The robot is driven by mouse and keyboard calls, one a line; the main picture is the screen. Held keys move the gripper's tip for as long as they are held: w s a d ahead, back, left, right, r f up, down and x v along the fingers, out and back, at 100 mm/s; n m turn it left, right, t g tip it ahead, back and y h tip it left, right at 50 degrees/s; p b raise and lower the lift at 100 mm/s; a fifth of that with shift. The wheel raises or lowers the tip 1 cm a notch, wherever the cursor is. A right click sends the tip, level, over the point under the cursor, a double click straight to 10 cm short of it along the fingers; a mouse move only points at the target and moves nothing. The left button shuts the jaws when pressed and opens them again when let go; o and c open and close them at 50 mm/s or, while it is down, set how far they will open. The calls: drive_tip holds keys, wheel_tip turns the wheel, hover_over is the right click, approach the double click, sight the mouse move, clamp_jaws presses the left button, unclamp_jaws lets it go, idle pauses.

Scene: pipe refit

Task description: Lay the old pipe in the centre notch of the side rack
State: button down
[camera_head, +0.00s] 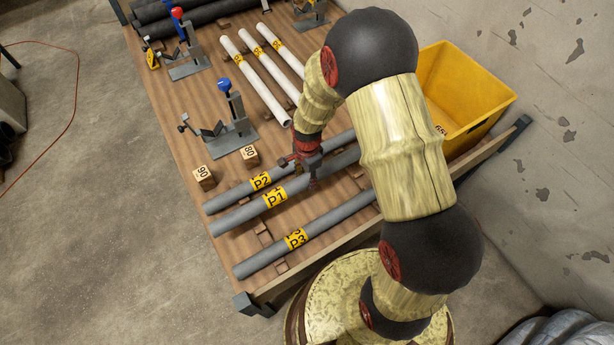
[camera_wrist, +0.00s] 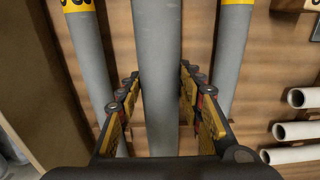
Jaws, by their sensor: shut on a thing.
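My gripper (camera_head: 308,168) is shut on the grey pipe with the yellow P1 label (camera_head: 275,198). In the wrist view this pipe (camera_wrist: 157,50) runs lengthwise between the two jaws (camera_wrist: 158,85). It looks larger than its neighbours there, so it seems held above them. Its label is out of the wrist view. Grey pipe P2 (camera_head: 229,200) lies on one side of it and grey pipe P3 (camera_head: 260,261) on the other. Low brown wooden supports (camera_head: 264,234) show between P1 and P3. The centre notch itself cannot be made out.
White pipes (camera_head: 254,81) lie farther back on the table (camera_head: 190,120). A clamp stand with a blue knob (camera_head: 232,115) and wooden blocks marked 80 (camera_head: 249,155) and 90 (camera_head: 203,177) stand near P2. A yellow bin (camera_head: 458,85) stands at the right.

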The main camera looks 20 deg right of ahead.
drive_tip(key=shift+f+b, duration=2.6)
drive_tip(key=shift+f, duration=1.7)
drive_tip(key=shift+f, duration=0.3)
drive_tip(key=c, duration=1.1)
unclamp_jaws()
wheel_tip(320, 180, up, 12)
